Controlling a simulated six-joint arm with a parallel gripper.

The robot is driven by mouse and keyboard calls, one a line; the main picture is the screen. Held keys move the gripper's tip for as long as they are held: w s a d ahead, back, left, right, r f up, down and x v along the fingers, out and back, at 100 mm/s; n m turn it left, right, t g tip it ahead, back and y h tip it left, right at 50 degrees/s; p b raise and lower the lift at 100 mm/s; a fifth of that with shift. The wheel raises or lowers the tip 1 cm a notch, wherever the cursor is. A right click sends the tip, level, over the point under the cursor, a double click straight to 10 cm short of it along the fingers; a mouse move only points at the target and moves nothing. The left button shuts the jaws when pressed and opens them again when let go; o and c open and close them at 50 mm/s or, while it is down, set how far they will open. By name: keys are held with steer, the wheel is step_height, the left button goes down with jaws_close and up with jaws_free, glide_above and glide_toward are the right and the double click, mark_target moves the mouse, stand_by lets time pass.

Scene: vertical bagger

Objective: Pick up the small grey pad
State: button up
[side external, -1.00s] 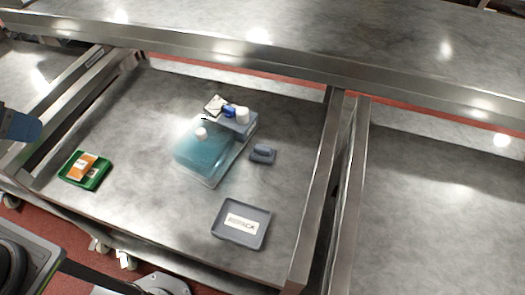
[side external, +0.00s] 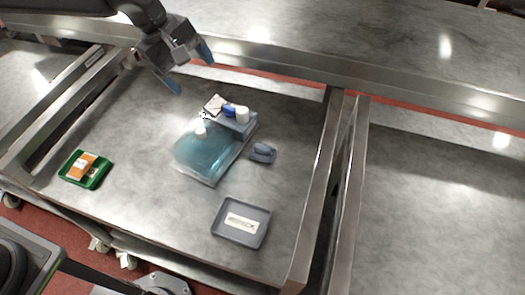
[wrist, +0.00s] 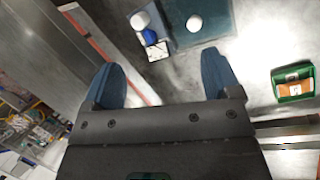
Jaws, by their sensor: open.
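The small grey pad (side external: 263,152), blue-grey with a raised part on top, lies on the metal table just right of a translucent teal container. It is not visible in the wrist view. My gripper (side external: 190,70) is up at the back left of the table, above it and well away from the pad. Its two blue fingers are apart with nothing between them, and it also shows in the wrist view (wrist: 163,62).
The teal container (side external: 205,152) has a grey holder behind it with a white bottle (side external: 242,115), a blue item (side external: 229,111) and a pale card (side external: 214,104). A green tray (side external: 101,172) holds an orange packet. A labelled grey tray (side external: 256,236) stands in front. A raised metal beam (side external: 290,66) runs behind.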

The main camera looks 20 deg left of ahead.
steer(key=w+d+f+n+g, duration=0.1)
steer(key=w+d+f+n, duration=0.1)
steer(key=d+f, duration=0.3)
steer(key=w+d+f+n+g, duration=0.1)
steer(key=w+d+f+n, duration=0.2)
steer(key=f, duration=0.4)
steer(key=h, duration=0.1)
glide_toward(263, 147)
steer(key=shift+n, duration=0.4)
steer(key=x, duration=0.5)
steer(key=shift+d+f, duration=0.1)
steer(key=shift+f, duration=0.05)
steer(key=shift+x, duration=2.95)
steer(key=shift+w, duration=0.1)
steer(key=c, duration=1.1)
step_height(263, 147, up, 10)
steer(key=shift+r, duration=0.1)
